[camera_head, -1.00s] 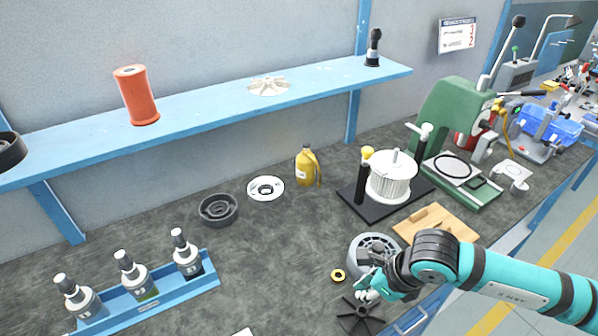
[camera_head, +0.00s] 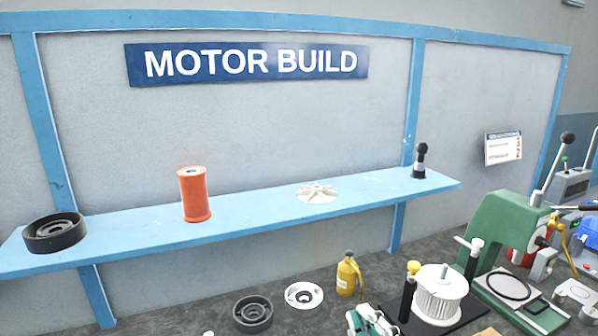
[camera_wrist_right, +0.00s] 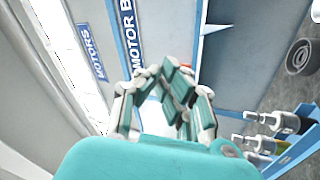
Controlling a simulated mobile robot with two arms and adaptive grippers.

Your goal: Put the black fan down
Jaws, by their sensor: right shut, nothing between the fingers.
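The black fan shows in neither current view; the bench's front part lies below the head picture. My right gripper (camera_head: 368,320) rises at the bottom edge of the head view, left of the white finned rotor. It is shut and empty; its fingers also show in the right wrist view (camera_wrist_right: 172,92), with no fan between them. My left gripper is out of view.
The blue shelf (camera_head: 250,220) holds a black ring (camera_head: 54,232), an orange cylinder (camera_head: 194,194), a white fan (camera_head: 317,193) and a small black part. Below are a yellow bottle (camera_head: 348,275), a white rotor (camera_head: 438,292) and a green press (camera_head: 505,240).

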